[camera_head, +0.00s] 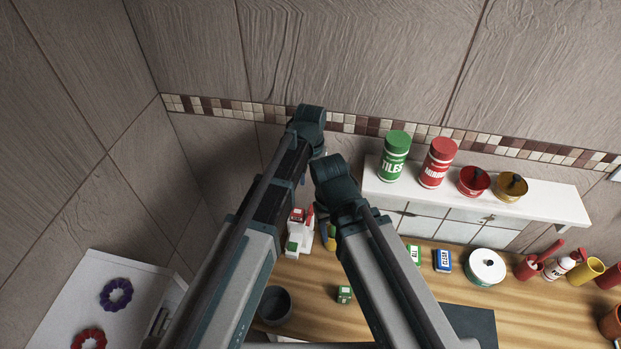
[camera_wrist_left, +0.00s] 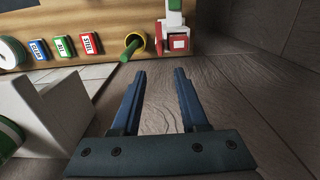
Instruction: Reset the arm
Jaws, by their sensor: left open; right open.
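My two arms rise through the middle of the head view. My left gripper (camera_head: 307,120) is the higher one, in front of the tiled wall near the mosaic strip. In the left wrist view its two blue fingers (camera_wrist_left: 159,74) are apart, with nothing between them but grey wall beyond. My right gripper (camera_head: 336,178) is just below and to the right of it, left of the white shelf. Its fingers are hidden in the head view, and I see nothing held there. The two wrists look close together in the picture; I cannot tell the gap in depth.
Below, a wooden counter (camera_head: 400,290) holds small boxes, a white round tub (camera_head: 486,268), cups and a dark bowl (camera_head: 275,304). A white surface (camera_head: 90,300) with rings stands lower left.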

